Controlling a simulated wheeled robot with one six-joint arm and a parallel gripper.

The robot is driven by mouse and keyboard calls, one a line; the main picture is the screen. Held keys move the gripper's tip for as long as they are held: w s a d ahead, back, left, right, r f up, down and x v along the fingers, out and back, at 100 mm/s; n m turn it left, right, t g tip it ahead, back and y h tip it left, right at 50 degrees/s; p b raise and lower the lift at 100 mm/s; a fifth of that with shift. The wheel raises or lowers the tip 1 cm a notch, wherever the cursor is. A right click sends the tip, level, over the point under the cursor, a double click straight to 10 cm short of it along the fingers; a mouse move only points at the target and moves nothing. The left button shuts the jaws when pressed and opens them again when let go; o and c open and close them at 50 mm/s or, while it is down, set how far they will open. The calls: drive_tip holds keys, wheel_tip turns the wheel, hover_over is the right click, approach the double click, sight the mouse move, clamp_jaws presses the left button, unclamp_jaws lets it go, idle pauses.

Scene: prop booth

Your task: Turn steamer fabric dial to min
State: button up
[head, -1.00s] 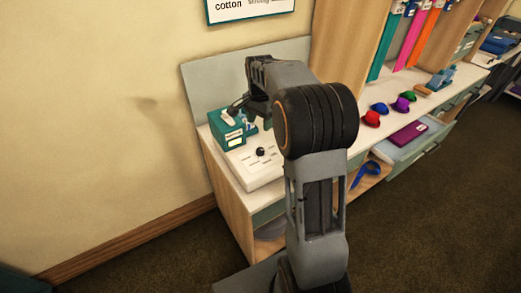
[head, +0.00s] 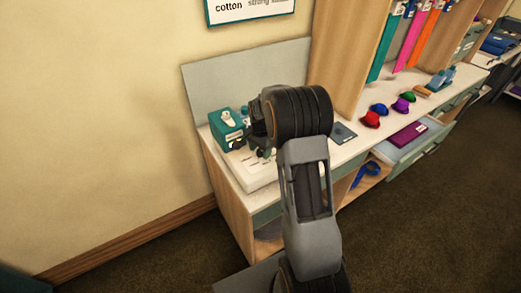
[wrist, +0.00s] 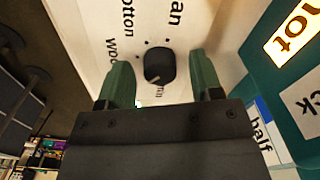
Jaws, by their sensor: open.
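The steamer's white panel (head: 252,174) lies on the counter; it also shows in the wrist view (wrist: 100,25). Its round black fabric dial (wrist: 158,64) sits among small dots and printed words, with "min" (wrist: 159,91) on the side nearest my gripper's body. A short pale mark shows at the dial's lower edge, toward "min". My gripper (wrist: 161,76) is open, with one green finger on each side of the dial and gaps between; I cannot tell their depth exactly. In the head view my arm hides the dial.
A teal box (head: 228,127) stands on the counter close behind the panel; its side with "hot" lettering (wrist: 293,35) is near the right finger. A grey back panel (head: 240,78) rises behind. Coloured caps (head: 371,120) and an open drawer (head: 408,150) are to the right.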

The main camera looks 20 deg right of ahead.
drive_tip(key=shift+f, duration=0.15)
drive_tip(key=c, duration=0.9)
drive_tip(key=shift+n, duration=0.3)
drive_tip(key=n+b, duration=0.1)
drive_tip(key=n, duration=0.3)
drive_tip(key=shift+n, duration=2.6)
drive_tip(key=o, duration=0.9)
